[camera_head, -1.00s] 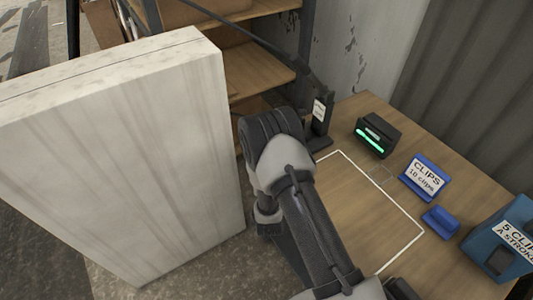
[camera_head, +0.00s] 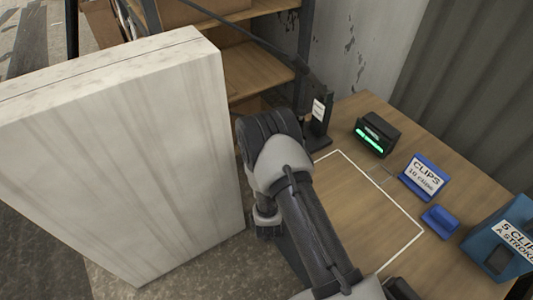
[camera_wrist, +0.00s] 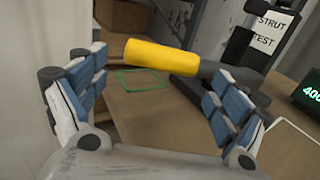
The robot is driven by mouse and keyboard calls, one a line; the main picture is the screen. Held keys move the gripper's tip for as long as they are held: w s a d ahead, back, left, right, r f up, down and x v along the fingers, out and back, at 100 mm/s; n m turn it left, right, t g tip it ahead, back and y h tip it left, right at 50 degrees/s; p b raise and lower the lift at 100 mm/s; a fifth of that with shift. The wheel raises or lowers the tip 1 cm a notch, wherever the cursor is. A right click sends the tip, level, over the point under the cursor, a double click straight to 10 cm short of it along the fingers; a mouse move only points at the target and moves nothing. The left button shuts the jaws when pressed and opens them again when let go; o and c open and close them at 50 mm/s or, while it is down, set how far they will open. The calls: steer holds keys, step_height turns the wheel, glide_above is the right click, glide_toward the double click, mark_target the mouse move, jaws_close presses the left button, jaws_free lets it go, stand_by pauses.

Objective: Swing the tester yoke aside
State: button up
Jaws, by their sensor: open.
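The strut tester (camera_head: 320,128) is a dark upright stand with a white label at the back left of the bench. In the wrist view the tester (camera_wrist: 244,45) shows at the upper right with its "STRUT TEST" label. Its yoke ends in a yellow grip (camera_wrist: 160,55) on a dark grey bar (camera_wrist: 209,70), pointing left. My gripper (camera_wrist: 162,66) is open, its blue-padded fingers left and right of the yellow grip. I cannot tell whether either finger touches it.
A black box with a green display (camera_head: 377,135), a blue clips holder (camera_head: 424,177) and a larger blue dispenser (camera_head: 500,238) stand on the wooden bench (camera_head: 455,180). A tall pale panel (camera_head: 125,150) stands left of my arm. Shelves (camera_head: 250,68) are behind.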

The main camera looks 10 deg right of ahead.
steer(key=s, duration=1.1)
steer(key=shift+a, duration=0.45)
steer(key=shift+c, duration=0.5)
